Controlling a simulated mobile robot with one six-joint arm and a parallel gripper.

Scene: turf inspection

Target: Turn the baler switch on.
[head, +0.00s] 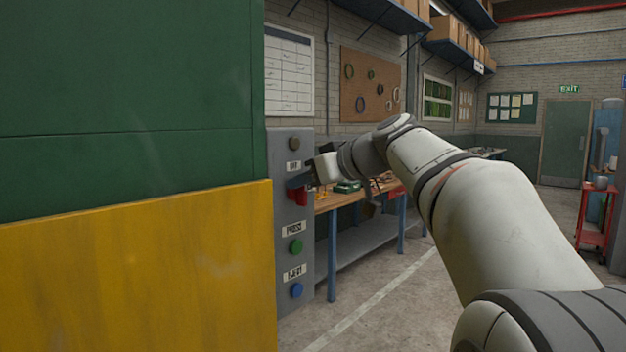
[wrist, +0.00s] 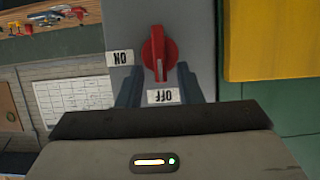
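The red rotary switch (wrist: 158,48) is on a grey control panel (wrist: 195,30). In the wrist view its handle stands upright in the picture, with a pale mark at the end by the OFF label (wrist: 163,97). The ON label (wrist: 120,58) is to its left; both labels appear inverted. My gripper (wrist: 158,72) is open, one finger on each side of the handle's lower end, with visible gaps. In the head view the red switch (head: 301,196) is partly hidden by my gripper (head: 298,182), which reaches in from the right.
The panel also carries a dark knob (head: 294,144) above, a green button (head: 295,246) and a blue button (head: 296,290) below. The green and yellow baler body (head: 130,270) fills the left. A workbench (head: 345,198) stands behind the panel. Open floor (head: 390,315) lies to the right.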

